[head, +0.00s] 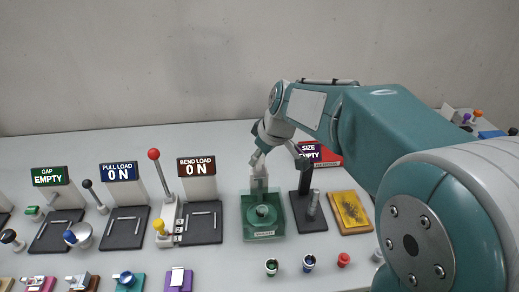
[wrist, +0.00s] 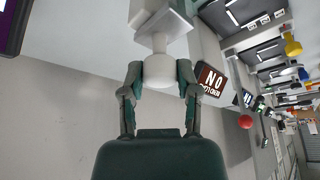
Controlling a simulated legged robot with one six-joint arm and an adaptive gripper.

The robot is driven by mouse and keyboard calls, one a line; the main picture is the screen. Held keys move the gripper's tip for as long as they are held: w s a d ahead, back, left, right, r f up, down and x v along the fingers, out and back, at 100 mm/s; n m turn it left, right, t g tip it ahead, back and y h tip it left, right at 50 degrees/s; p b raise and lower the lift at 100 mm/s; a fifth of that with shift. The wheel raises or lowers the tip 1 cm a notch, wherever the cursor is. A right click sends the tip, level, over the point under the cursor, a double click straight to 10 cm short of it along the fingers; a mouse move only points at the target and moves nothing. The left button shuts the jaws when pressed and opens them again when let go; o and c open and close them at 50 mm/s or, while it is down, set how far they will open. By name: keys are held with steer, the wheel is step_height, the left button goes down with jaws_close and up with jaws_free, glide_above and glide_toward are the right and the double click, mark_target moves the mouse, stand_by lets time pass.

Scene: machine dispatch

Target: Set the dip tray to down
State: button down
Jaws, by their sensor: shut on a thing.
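The green tray (head: 247,228), which I take to be the dip tray, stands on the table in the middle of the head view. It has a round green part inside and a small label at its front that is too small to read. A pale upright (head: 259,182) rises at its back edge. My gripper (head: 257,158) is over the top of this upright. In the wrist view my gripper (wrist: 160,88) has its two fingers on either side of a white rounded knob (wrist: 160,72), shut on it. A thin neck joins the knob to a pale block beyond. The fingers hide the knob in the head view.
A black stand with a grey cylinder (head: 314,204) is close on the right, then a yellow pad (head: 349,210). A BEND LOAD display (head: 197,167) and a red-ball lever (head: 154,155) stand left. Small knobs, including a red one (head: 343,260), line the front. A wall is behind.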

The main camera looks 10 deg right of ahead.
steer(key=shift+s+f, duration=0.1)
steer(key=shift+f, duration=0.2)
steer(key=shift+c, duration=1.7)
jaws_free()
steer(key=shift+r, duration=0.1)
steer(key=shift+r, duration=0.2)
steer(key=v, duration=1.1)
steer(key=shift+r, duration=0.15)
